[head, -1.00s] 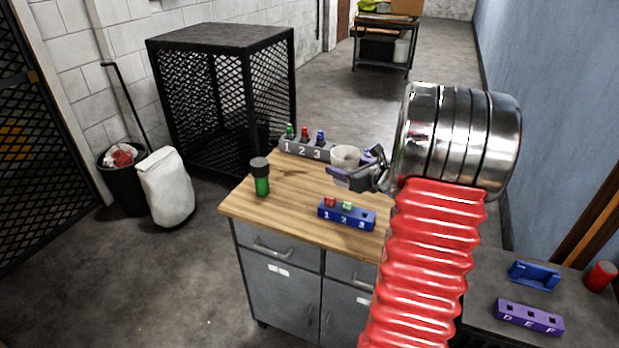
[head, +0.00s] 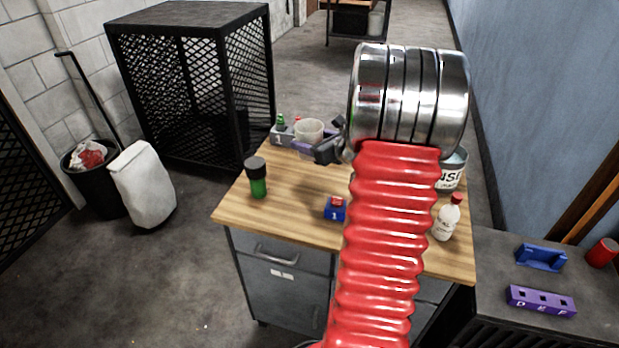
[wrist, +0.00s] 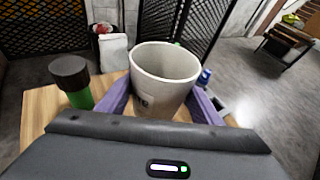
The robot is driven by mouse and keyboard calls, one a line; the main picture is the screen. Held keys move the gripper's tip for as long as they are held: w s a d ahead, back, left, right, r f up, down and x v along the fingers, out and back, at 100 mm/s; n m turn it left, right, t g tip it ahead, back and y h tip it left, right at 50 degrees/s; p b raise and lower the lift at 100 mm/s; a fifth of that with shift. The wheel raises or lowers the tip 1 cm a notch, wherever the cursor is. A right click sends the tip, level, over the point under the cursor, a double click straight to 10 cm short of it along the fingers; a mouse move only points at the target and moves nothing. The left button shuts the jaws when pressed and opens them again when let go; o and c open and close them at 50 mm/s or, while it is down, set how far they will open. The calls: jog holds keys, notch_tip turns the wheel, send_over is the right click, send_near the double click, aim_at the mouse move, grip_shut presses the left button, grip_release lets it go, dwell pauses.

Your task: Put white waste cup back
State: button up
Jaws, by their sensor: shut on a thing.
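The white waste cup (head: 309,131) is held over the far left part of the wooden bench top. My gripper (head: 322,150) is shut on it from the right, and my arm's metal and red sections hide much of the bench. In the wrist view the cup (wrist: 163,82) stands upright between the two purple fingers, its open rim facing up and dark lettering partly visible low on its side. Whether its base touches the bench is hidden.
A green bottle with a black cap (head: 257,178) stands at the bench's left. A blue rack (head: 335,209) is partly hidden by my arm. A grey numbered rack (head: 283,134) is behind the cup. A white bottle (head: 447,220) and a tin (head: 452,170) stand at the right.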

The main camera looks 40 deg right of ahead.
jog(key=shift+s+d, duration=0.15)
jog(key=shift+f, duration=3.1)
jog(key=shift+f, duration=1.85)
jog(key=o, duration=2)
jog(key=shift+c, duration=0.2)
jog(key=shift+s, duration=0.1)
